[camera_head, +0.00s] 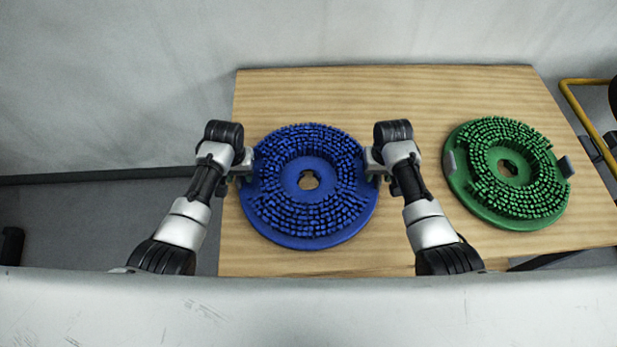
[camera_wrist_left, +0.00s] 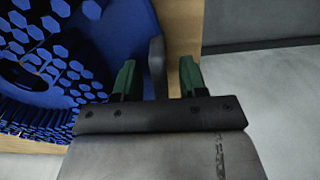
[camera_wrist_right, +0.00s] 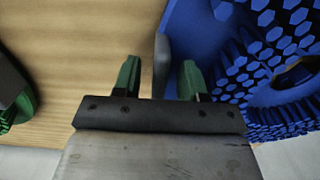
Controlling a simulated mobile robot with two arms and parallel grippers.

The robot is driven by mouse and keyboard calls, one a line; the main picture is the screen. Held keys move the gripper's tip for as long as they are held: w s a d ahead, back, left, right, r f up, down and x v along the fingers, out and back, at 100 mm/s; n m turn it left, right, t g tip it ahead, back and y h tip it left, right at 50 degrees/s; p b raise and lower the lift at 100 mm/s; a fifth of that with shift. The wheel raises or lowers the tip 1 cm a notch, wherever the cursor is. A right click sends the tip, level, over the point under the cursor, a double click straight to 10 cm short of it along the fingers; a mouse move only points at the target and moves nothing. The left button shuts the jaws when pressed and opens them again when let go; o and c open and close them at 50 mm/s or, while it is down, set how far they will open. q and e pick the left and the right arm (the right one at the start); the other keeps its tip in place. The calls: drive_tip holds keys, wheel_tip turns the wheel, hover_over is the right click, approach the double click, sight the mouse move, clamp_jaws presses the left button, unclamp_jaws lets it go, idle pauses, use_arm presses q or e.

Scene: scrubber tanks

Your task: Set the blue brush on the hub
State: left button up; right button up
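The blue brush (camera_head: 308,237), a round disc with bristles up and a hole in its middle, lies flat on the wooden table (camera_head: 385,90). My left gripper (camera_head: 243,172) is at its left edge. In the left wrist view the green-tipped fingers (camera_wrist_left: 160,78) stand open, one on each side of the brush's grey tab (camera_wrist_left: 157,65). My right gripper (camera_head: 374,170) is at the right edge. In the right wrist view its fingers (camera_wrist_right: 158,80) are open, with the other grey tab (camera_wrist_right: 162,62) between them. Gaps show beside both tabs. I cannot identify the hub in any view.
A green brush (camera_head: 510,219) with grey side tabs lies on the table to the right of my right arm. A yellow bar (camera_head: 573,100) and a dark rounded part show at the right edge. Bare table lies between the brushes. A pale wall stands behind.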

use_arm(q)
clamp_jaws()
use_arm(e)
clamp_jaws()
use_arm(q)
drive_tip(key=shift+w+r, duration=0.15)
use_arm(e)
drive_tip(key=shift+w+r, duration=0.15)
